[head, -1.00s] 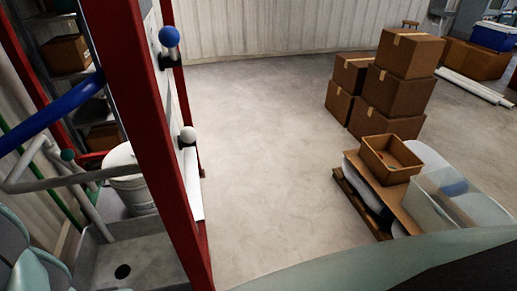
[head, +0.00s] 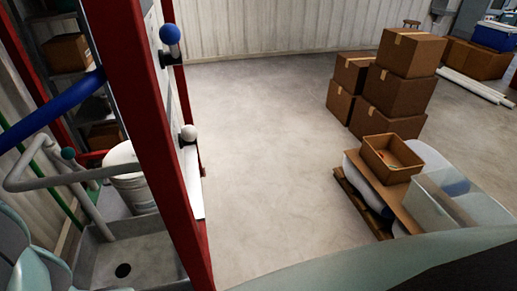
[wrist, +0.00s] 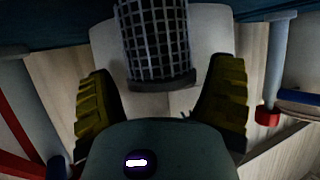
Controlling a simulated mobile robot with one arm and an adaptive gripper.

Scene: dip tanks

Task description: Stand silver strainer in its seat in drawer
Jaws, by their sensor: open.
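The silver strainer (wrist: 155,45) is a grey mesh cylinder with a dark solid rim at its lower end, at the top middle of the wrist view. Its upper part runs out of the picture. My gripper (wrist: 163,72) is open, with one yellow-and-black finger on each side of the strainer. Gaps show between the fingers and the mesh, and I see no contact. A pale surface lies behind the strainer; I cannot tell what it is. The drawer and the seat cannot be made out in either view. My gripper does not show in the head view.
A red post (head: 150,130) stands close on the left, beside a grey basin (head: 150,250) with a dark hole and a white bucket (head: 128,185). Cardboard boxes (head: 395,90) and a clear bin (head: 440,205) are on the right. The middle floor is clear.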

